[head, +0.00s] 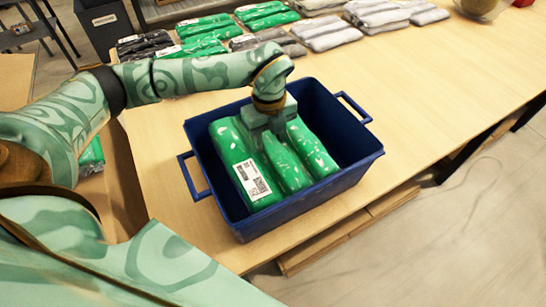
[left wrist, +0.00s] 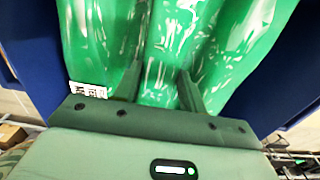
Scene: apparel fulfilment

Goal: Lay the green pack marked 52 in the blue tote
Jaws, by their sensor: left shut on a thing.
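The blue tote (head: 352,158) stands on the wooden table near its front edge, with its handles at left and right. A glossy green pack (head: 292,170) with lengthwise bulges is within the tote's walls, its white barcode label (head: 251,180) facing up. The number on it is too small to read. My left gripper (head: 268,128) comes down from above and is shut on the pack's middle ridge. The left wrist view shows the ridge (left wrist: 165,60) between the two fingers (left wrist: 160,88). I cannot tell whether the pack touches the tote's floor. My right gripper is not in view.
More green packs (head: 205,28), grey packs (head: 326,33) and dark packs (head: 143,46) lie in rows along the table's back. Another green pack (head: 91,156) shows partly behind my left arm. The table right of the tote (head: 440,90) is clear.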

